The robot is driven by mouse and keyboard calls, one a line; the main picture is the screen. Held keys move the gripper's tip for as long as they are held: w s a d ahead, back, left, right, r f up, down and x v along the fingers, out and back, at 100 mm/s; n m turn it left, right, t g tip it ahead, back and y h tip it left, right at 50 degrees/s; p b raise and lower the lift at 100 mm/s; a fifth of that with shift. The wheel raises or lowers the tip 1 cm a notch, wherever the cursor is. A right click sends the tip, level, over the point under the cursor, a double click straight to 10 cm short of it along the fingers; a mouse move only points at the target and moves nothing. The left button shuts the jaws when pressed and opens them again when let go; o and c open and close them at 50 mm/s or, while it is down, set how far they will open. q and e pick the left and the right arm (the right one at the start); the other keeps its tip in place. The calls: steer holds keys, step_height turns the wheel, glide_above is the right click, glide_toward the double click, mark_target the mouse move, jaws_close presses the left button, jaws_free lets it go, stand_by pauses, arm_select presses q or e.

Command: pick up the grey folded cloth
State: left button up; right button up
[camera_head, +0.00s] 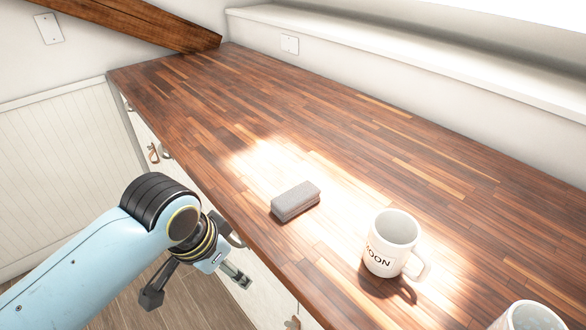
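The grey folded cloth (296,201) lies on the wooden countertop (200,95) close to its front edge, in a bright patch of light. My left gripper (197,288) is in front of the counter edge, to the left of and lower in the picture than the cloth. Its two fingers are spread wide apart with nothing between them. It does not touch the cloth. My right gripper is not in view.
A white mug (391,243) with dark lettering stands to the right of the cloth, its handle to the right. Another white mug (530,318) is cut off at the bottom right corner. The countertop behind the cloth is clear. A wooden beam (140,22) slants above the far left end.

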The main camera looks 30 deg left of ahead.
arm_select(q)
steer(key=w+r+p, duration=0.2)
steer(key=w+r, duration=0.2)
steer(key=r, duration=0.4)
steer(key=m+h+p, duration=0.1)
steer(key=m+h, duration=0.1)
steer(key=m, duration=0.1)
glide_toward(295, 196)
steer(key=f, duration=0.2)
steer(key=d+f, duration=0.1)
steer(key=shift+w+d+f+t, duration=0.1)
steer(key=shift+w+f+t, duration=0.2)
steer(key=shift+f, duration=0.05)
steer(key=x, duration=0.6)
steer(key=shift+w+a+p, duration=0.35)
steer(key=shift+p, duration=0.05)
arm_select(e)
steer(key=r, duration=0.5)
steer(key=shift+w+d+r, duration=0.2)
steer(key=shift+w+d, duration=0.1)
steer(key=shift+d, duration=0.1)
arm_select(q)
steer(key=shift+f, duration=0.2)
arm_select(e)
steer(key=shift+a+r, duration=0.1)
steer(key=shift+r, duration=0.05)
arm_select(q)
steer(key=shift+c, duration=0.2)
